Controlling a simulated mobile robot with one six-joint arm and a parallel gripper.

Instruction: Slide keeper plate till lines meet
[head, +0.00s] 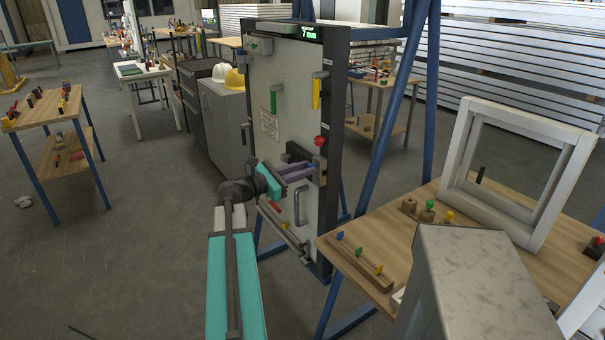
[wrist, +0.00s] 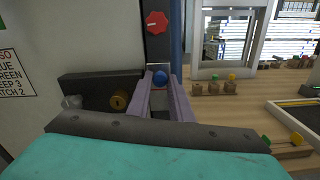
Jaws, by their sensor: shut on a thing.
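A tall grey door panel (head: 285,100) stands in a dark frame (head: 335,110). In the wrist view, a blue knob (wrist: 160,77) sits on the dark frame post, beside a dark lock case (wrist: 85,88) with a brass cylinder (wrist: 119,99). My gripper (head: 316,168) reaches the panel's right edge at mid height. In the wrist view, my gripper (wrist: 160,82) has its two grey-purple fingers on either side of the blue knob, shut on it. A paler surface shows around the knob, probably the keeper plate, but its outline and the marking lines cannot be made out.
A red knob (wrist: 157,23) sits above on the post; it also shows in the head view (head: 320,141). A blue frame leg (head: 395,120) and a wooden bench (head: 390,240) with a white window frame (head: 460,170) stand right. Open floor (head: 130,250) lies left.

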